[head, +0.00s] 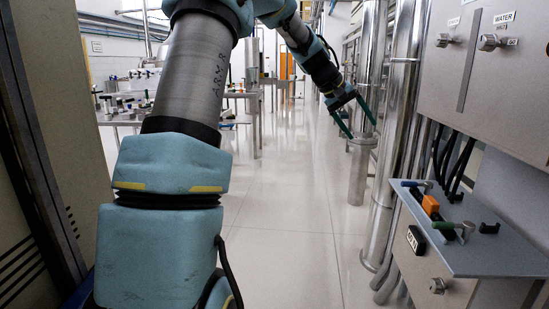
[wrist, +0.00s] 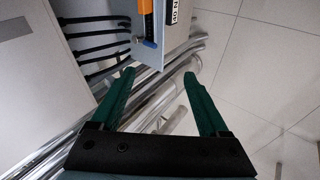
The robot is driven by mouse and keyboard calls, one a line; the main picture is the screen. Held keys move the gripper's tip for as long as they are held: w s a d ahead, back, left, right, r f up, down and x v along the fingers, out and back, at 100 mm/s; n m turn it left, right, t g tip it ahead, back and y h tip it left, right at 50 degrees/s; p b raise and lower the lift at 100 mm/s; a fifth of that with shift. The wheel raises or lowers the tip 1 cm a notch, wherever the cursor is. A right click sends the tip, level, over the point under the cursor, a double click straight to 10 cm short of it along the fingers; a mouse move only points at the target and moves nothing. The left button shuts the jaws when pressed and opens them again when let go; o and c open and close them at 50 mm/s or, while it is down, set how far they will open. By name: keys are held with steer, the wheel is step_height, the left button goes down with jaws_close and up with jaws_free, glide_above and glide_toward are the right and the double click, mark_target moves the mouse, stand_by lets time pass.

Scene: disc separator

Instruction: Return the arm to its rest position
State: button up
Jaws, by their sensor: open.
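My gripper (head: 358,112) hangs at the end of my outstretched arm, right of the picture's middle in the head view. Its two green fingers are apart, with nothing between them. The wrist view also shows my gripper (wrist: 158,82) open and empty, its fingertips near the edge of a grey shelf and above metal pipes. In the head view the fingers overlap the top of a short steel post (head: 359,172); I cannot tell whether they touch it.
A grey cabinet (head: 445,75) with knobs stands at the right. Vertical steel pipes (head: 398,130) stand beside my gripper. The white floor (head: 285,215) in the middle is clear. A beige panel (head: 60,90) stands close at left.

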steer(key=s+a+f+y+p, duration=0.2)
steer(key=s+a+f, duration=0.4)
steer(key=s+a, duration=0.6)
steer(key=s+a+f+y+p, duration=0.2)
steer(key=s+a+f+y, duration=0.3)
steer(key=s+a, duration=0.7)
steer(key=a+f, duration=0.1)
steer(key=a, duration=0.5)
steer(key=shift+a+f, duration=0.2)
steer(key=shift+a, duration=0.05)
steer(key=shift+w, duration=0.1)
